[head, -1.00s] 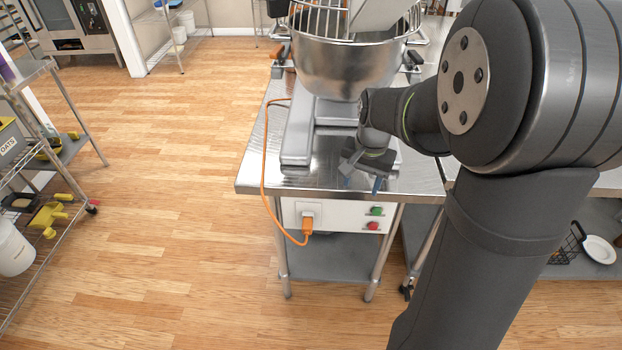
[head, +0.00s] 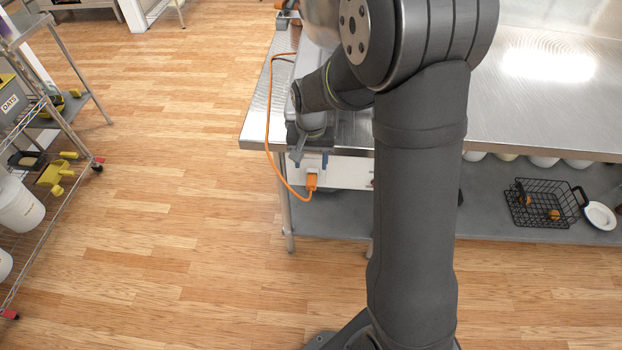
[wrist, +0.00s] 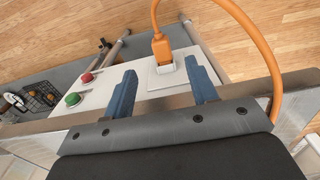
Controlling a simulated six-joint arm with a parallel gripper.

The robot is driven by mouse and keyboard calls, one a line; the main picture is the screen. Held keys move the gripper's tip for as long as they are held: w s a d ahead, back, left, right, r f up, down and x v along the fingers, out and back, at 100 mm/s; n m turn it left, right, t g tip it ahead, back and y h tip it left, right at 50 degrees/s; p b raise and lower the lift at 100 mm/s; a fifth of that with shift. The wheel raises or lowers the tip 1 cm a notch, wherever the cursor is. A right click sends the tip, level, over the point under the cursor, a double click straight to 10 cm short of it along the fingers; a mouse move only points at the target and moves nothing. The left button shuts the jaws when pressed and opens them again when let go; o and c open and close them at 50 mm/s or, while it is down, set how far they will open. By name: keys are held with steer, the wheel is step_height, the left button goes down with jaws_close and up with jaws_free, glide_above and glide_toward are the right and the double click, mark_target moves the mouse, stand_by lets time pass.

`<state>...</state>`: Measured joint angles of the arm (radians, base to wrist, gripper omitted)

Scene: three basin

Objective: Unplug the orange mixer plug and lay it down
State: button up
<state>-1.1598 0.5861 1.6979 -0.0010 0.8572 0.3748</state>
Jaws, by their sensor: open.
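The orange mixer plug (head: 311,182) sits in the white socket on the front panel below the table edge. In the wrist view the plug (wrist: 161,50) is at the socket plate (wrist: 168,72), with its orange cord (wrist: 262,45) curving off to the right. My gripper (head: 311,164) is just above the plug at the table's front edge. In the wrist view my gripper (wrist: 163,78) has its two blue fingers apart, one on each side of the socket area, with nothing between them held. The mixer is mostly hidden behind my arm in the head view.
Green (wrist: 73,99) and red (wrist: 87,78) buttons are on the panel left of the socket in the wrist view. The steel table edge (wrist: 265,87) runs close under the fingers. A wire basket (head: 545,203) is on the lower shelf.

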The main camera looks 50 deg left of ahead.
mark_target(311, 183)
step_height(311, 183, down, 9)
steer(key=shift+f, duration=0.1)
stand_by(0.4)
jaws_close()
